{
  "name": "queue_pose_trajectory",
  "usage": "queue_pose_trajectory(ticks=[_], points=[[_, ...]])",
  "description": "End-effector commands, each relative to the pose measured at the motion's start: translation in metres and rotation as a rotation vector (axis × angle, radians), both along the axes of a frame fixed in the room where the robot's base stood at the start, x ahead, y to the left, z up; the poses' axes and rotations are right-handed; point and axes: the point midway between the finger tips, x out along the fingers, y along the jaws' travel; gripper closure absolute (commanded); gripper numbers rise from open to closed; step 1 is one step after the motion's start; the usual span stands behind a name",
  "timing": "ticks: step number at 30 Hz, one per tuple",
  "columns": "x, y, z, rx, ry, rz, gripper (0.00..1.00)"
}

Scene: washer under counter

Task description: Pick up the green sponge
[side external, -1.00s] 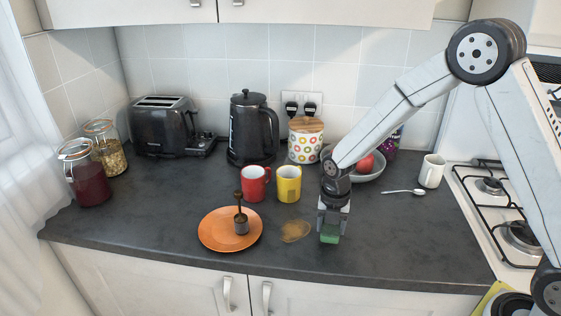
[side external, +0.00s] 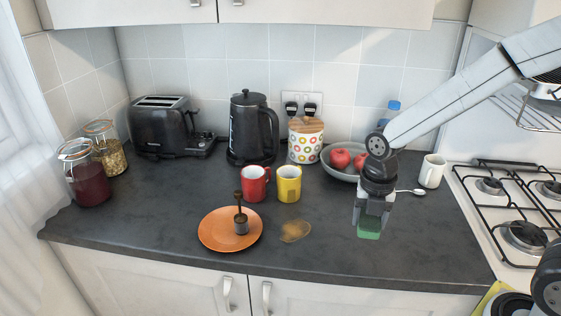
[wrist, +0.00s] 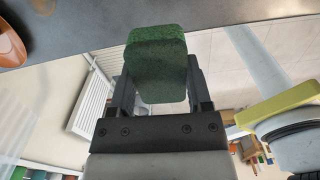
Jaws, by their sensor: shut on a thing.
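The green sponge (side external: 369,228) is between the fingers of my gripper (side external: 372,212). My gripper is shut on it, with the fingers pointing down over the front right of the counter. The sponge's lower part sticks out below the fingertips. In the side view I cannot tell surely how far it is above the counter. In the wrist view the sponge (wrist: 157,65) fills the space between the two fingers of my gripper (wrist: 158,85).
A brown stain (side external: 295,231) marks the dark counter (side external: 180,190). An orange plate (side external: 216,238) holds a small metal item. Red (side external: 254,184) and yellow (side external: 289,184) mugs stand behind it. A fruit bowl (side external: 338,168) is behind my gripper. The hob (side external: 520,215) lies right.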

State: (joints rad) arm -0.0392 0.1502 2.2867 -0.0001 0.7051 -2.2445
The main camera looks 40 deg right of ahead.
Motion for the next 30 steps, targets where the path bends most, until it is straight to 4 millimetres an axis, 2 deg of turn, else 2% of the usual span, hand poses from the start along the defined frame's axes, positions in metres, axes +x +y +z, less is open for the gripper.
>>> queue_pose_trajectory(ticks=[6,12,30], points=[[-0.024,-0.001,0.011,0.001,-0.002,0.000,0.90],[-0.037,-0.001,0.017,0.000,-0.001,0.000,0.90],[-0.043,-0.001,0.019,0.000,0.000,0.000,0.90]])
